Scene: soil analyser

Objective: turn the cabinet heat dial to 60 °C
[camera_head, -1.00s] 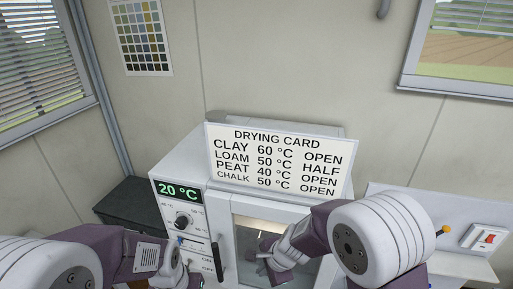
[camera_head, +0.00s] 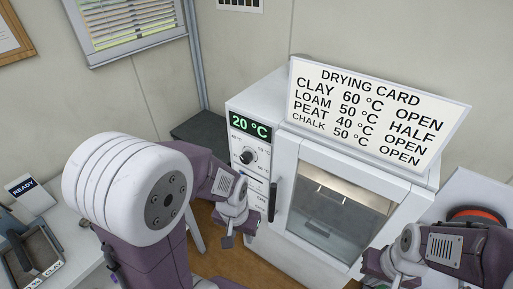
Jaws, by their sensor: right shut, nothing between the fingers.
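The white drying cabinet (camera_head: 392,196) stands in the middle with its glass door shut. Its heat dial (camera_head: 249,157) is a dark round knob on the narrow front panel left of the door. The green display (camera_head: 250,126) above it reads 20 °C. The small scale marks around the dial are too blurred to read fully. My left gripper (camera_head: 238,236) is in front of and below the dial, apart from it, with its fingers parted and empty. My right gripper (camera_head: 372,270) is low at the right, in front of the cabinet, shut and empty.
A drying card (camera_head: 372,112) on top of the cabinet lists CLAY 60 °C OPEN. A dark vertical door handle (camera_head: 273,202) stands out right of the panel. A lower slider and labels sit under the dial. A bench with a READY sign (camera_head: 24,187) is at left.

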